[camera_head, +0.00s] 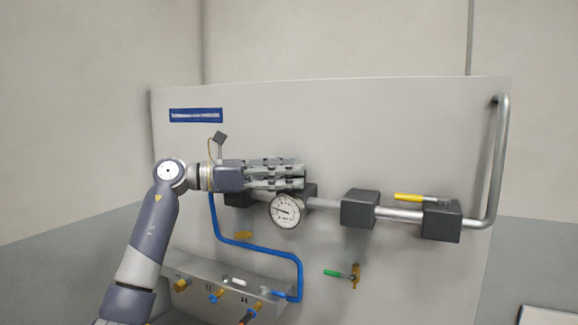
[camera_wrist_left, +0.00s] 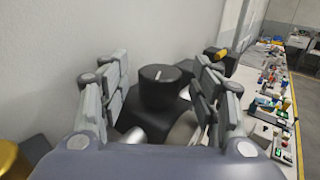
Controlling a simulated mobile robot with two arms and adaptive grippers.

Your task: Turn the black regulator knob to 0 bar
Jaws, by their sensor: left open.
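The black regulator knob (camera_wrist_left: 160,90) is a round cap with a short white mark on top, standing between the finger sets of my left gripper (camera_wrist_left: 163,68) in the left wrist view. The fingers are spread, with visible gaps on both sides of the knob. In the head view my left gripper (camera_head: 303,175) reaches from the left across the panel, and its fingers hide the knob. The white round gauge (camera_head: 285,211) hangs just below the fingers. Its thin needle points to the left side, but the scale is too small to read. My right gripper is not in view.
A metal pipe (camera_head: 400,214) runs right from the regulator through black blocks (camera_head: 360,209). A yellow valve handle (camera_head: 409,197) sits above it, and a green-handled valve (camera_head: 340,273) below. A blue hose (camera_head: 255,245) runs beneath the gripper.

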